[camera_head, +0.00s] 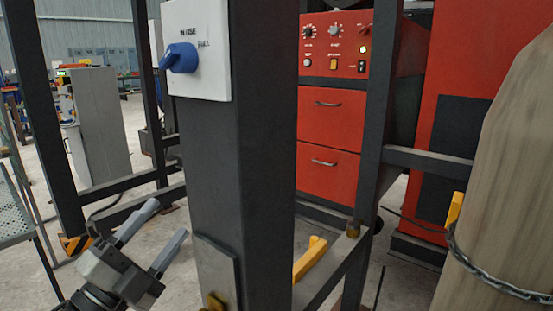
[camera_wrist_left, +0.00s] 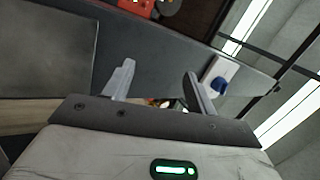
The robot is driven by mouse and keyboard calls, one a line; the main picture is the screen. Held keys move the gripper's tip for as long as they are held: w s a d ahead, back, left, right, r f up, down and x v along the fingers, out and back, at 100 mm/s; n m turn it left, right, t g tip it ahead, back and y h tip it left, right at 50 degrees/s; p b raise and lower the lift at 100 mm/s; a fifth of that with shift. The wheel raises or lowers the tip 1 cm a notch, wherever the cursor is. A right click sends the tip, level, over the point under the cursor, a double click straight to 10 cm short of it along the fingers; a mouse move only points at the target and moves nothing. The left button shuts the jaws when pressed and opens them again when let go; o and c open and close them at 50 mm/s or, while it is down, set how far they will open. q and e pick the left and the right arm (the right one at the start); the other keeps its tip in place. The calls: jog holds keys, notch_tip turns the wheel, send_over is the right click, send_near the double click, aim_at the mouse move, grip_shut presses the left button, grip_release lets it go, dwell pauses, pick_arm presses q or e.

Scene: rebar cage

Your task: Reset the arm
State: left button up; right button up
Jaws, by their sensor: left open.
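My left gripper (camera_head: 152,240) is open and empty at the lower left in the head view, left of the dark post (camera_head: 240,180). Its two grey fingers point up and to the right, apart from each other. In the left wrist view, the open fingers (camera_wrist_left: 160,85) show with nothing between them. A white switch box (camera_head: 205,85) with a blue knob (camera_head: 179,58) is on the post, well above the gripper. The box also shows in the wrist view (camera_wrist_left: 217,72). My right gripper is not in view.
A red cabinet (camera_head: 331,118) with drawers and knobs stands behind the post. A large tan cylinder (camera_head: 510,180) with a chain (camera_head: 490,285) is at the right. Dark frame bars (camera_head: 125,185) surround the gripper. A yellow handle (camera_head: 309,260) is right of the post.

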pick_arm(q)
jog(key=s+f+n+g+y+p, duration=0.1)
jog(key=s+f+n+g+y, duration=0.2)
jog(key=f+n, duration=0.55)
jog(key=s+f+n+g+y, duration=0.1)
jog(key=s+f+n+y, duration=0.35)
jog(key=f, duration=0.65)
jog(key=s+d+f+n+g+p, duration=0.1)
jog(key=s+d+f+n+g, duration=0.2)
jog(key=s+f+n+g, duration=0.2)
jog(key=s+f+n, duration=0.1)
jog(key=s+f, duration=0.2)
jog(key=f, duration=0.2)
jog(key=shift+s+d+n+y, duration=0.3)
jog(key=shift+d+y, duration=0.05)
jog(key=shift+d, duration=0.05)
jog(key=shift+f, duration=0.1)
